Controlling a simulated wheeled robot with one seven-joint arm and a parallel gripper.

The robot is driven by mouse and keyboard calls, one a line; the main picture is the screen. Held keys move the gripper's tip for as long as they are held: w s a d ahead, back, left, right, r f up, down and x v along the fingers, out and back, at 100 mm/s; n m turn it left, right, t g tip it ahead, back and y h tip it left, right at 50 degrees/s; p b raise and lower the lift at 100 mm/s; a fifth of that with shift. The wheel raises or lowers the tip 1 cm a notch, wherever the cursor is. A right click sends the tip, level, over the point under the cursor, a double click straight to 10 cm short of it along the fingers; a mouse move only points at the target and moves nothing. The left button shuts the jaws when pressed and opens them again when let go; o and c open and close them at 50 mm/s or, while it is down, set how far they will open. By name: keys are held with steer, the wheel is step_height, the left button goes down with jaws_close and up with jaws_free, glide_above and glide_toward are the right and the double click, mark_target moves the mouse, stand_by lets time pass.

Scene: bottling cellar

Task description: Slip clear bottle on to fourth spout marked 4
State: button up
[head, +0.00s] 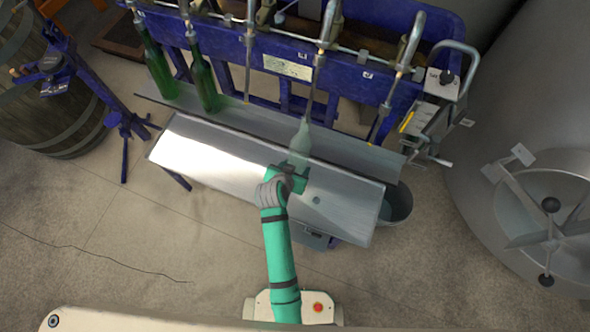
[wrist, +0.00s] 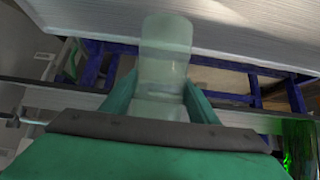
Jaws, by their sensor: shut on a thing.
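My gripper (head: 289,174) is shut on the clear bottle (head: 300,141), which stands roughly upright above the steel shelf, neck toward the filler. In the wrist view the clear bottle (wrist: 165,62) sits between the two green fingers of my gripper (wrist: 160,100). The fourth spout from the left (head: 311,92) hangs down from the blue filler, its lower end lined up with the bottle's mouth in the head view. I cannot tell whether the tip is inside the neck or just above or behind it. The number plates are too small to read.
Two green bottles (head: 205,84) (head: 161,72) hang on the first two spouts at the left. The third spout (head: 248,72) and fifth spout (head: 382,112) are bare. A sloping steel tray (head: 216,168) lies in front. A large steel tank (head: 520,110) stands right, a barrel (head: 50,100) left.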

mark_target(302, 134)
steer(key=shift+w+d+r, duration=0.35)
steer(key=shift+w+r, duration=0.65)
steer(key=shift+r, duration=1.3)
steer(key=shift+w+d+r, duration=0.3)
steer(key=shift+w+r, duration=0.75)
steer(key=shift+r, duration=1.25)
steer(key=shift+w+d+r, duration=0.35)
steer(key=shift+w+r, duration=0.65)
steer(key=shift+r, duration=1.3)
steer(key=shift+w+d+f+t+h, duration=0.15)
steer(key=shift+w+d+f+t, duration=0.2)
steer(key=shift+w+f, duration=0.3)
steer(key=shift+w+d+f+t+h, duration=0.15)
steer(key=shift+w+f+t, duration=0.3)
steer(key=shift+w, duration=0.35)
steer(key=shift+t+h, duration=0.3)
steer(key=shift+t, duration=0.5)
steer(key=shift+x, duration=2.05)
steer(key=shift+w+r, duration=0.1)
steer(key=shift+r, duration=0.05)
steer(key=shift+f, duration=1)
steer(key=o, duration=1.4)
steer(key=shift+o, duration=0.5)
steer(key=shift+f, duration=0.15)
steer(key=shift+s, duration=0.25)
